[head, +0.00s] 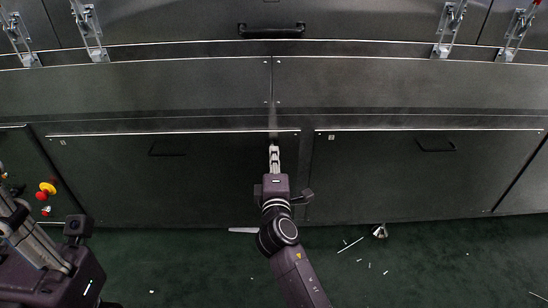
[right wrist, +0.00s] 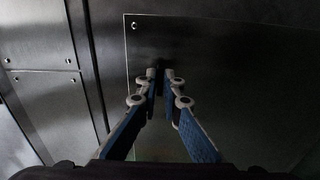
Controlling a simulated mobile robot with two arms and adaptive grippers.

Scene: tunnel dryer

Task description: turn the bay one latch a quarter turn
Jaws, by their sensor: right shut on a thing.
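The bay one panel (head: 110,185) is the dark lower panel on the left, with a small mark in its upper left corner. My right gripper (head: 274,150) is at its upper right corner, close to the seam with the neighbouring panel. In the right wrist view its fingertips (right wrist: 161,75) nearly meet against a dark panel face (right wrist: 240,80). It is shut on a small part there, taken to be the bay one latch; the fingers hide it, so its angle cannot be told. My left gripper (head: 30,235) is at the lower left, away from the panel, its tips unclear.
The second lower panel (head: 400,185) with a dark handle (head: 437,146) is on the right. Red and yellow buttons (head: 45,188) are at the left. Clamps (head: 90,30) line the top. A shiny cone-like piece (head: 379,231) and pale scraps lie on the green floor (head: 440,265).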

